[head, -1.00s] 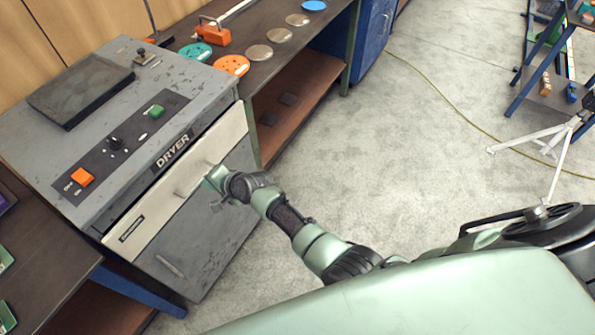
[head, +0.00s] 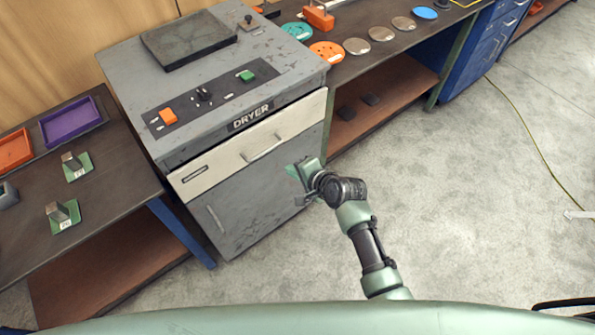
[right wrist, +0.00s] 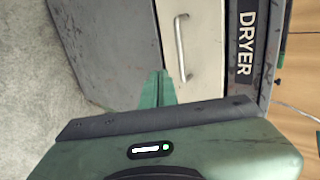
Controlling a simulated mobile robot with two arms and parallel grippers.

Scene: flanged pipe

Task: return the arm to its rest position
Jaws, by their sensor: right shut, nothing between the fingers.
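My right gripper (head: 301,183) is in front of the dryer, low by its front, in the head view. Its fingers are shut with nothing between them. In the right wrist view the shut fingers (right wrist: 158,88) point toward the dryer front, near the drawer handle (right wrist: 181,48). I cannot tell the exact gap, but they do not hold the handle. The grey dryer (head: 215,90) has a cream drawer front (head: 225,160) with a handle. My left gripper is not in view.
A workbench (head: 395,45) behind the dryer carries several discs and an orange tool (head: 318,17). A left table (head: 115,180) holds a purple tray (head: 71,122), an orange tray (head: 14,149) and metal parts on green plates.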

